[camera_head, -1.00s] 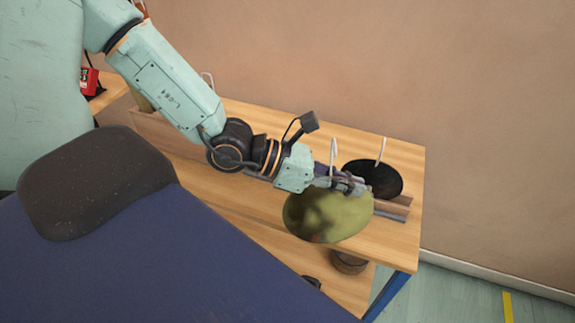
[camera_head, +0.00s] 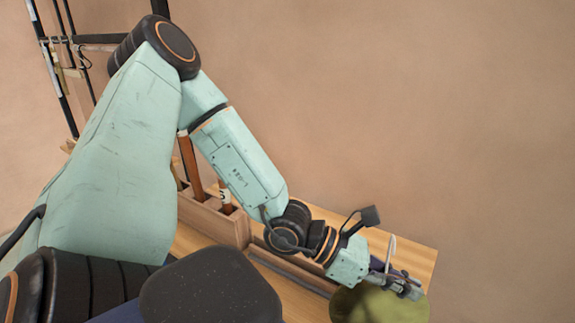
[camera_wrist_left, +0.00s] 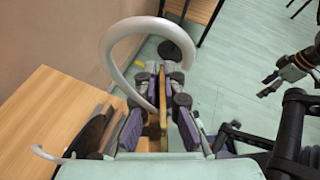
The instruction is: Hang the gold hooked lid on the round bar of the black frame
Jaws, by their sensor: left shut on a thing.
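The gold hooked lid (camera_head: 372,306) is at the lower right of the head view, cut by the bottom edge. Its pale hook (camera_head: 391,250) rises behind my left gripper (camera_head: 402,284), which is shut on the lid. In the left wrist view the gripper's fingers (camera_wrist_left: 164,108) pinch the gold lid (camera_wrist_left: 163,118), seen nearly edge-on, and the big curved hook (camera_wrist_left: 112,55) loops beside it. The black frame (camera_head: 64,82) stands at the far left of the head view, partly hidden, with a horizontal bar (camera_head: 100,38). The lid is far from it.
The wooden bench (camera_head: 413,257) lies under the lid, with a wooden box (camera_head: 215,222) along it. A black disc (camera_wrist_left: 93,135) with a white hook (camera_wrist_left: 48,154) is on the bench in the wrist view. Floor is open beyond the bench edge.

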